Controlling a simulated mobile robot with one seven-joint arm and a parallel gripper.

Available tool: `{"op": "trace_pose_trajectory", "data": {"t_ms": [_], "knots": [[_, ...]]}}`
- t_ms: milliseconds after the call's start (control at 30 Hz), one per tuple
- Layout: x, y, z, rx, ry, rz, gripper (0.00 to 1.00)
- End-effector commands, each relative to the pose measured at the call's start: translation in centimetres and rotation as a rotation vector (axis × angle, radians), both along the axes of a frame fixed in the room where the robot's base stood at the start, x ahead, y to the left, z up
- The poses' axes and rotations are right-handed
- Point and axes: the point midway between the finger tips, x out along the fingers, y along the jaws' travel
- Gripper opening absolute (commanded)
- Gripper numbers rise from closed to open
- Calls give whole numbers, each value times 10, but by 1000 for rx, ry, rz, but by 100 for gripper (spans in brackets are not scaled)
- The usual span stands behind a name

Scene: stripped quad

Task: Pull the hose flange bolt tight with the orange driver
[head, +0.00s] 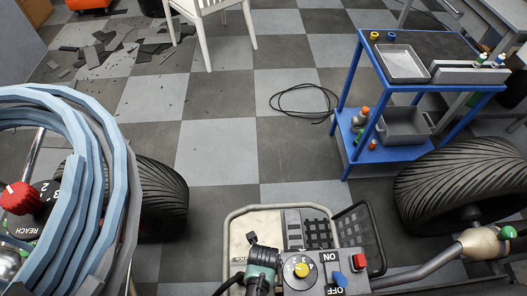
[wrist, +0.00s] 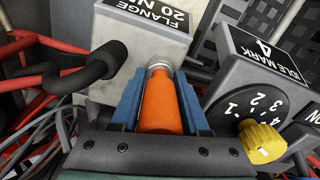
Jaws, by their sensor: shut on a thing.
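In the wrist view my gripper (wrist: 158,82) is shut on the orange driver (wrist: 160,108), with a blue finger on either side of it. The driver's silver end (wrist: 160,61) points at the grey flange block (wrist: 125,47), labelled "FLANGE 20 N". It is at the block's lower right edge; I cannot tell whether it touches. The flange bolt is not visible. A thick black hose (wrist: 60,77) joins the left part of the block's face.
Right of the driver is a grey "IDLE MARK" box (wrist: 262,62) with a yellow knob (wrist: 262,141). Red frame tubes (wrist: 50,42) and cables lie left. In the head view, a blue cart (head: 345,120) stands at right, tyres (head: 462,180) flank the quad, and the checkered floor is mostly open.

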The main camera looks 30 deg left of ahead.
Motion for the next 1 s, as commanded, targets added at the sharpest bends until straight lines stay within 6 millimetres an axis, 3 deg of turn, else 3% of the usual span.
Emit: {"op": "trace_pose_trajectory", "data": {"t_ms": [367, 1000], "knots": [[1, 0, 2, 0, -1, 0, 0], [1, 0, 27, 0, -1, 0, 0]]}}
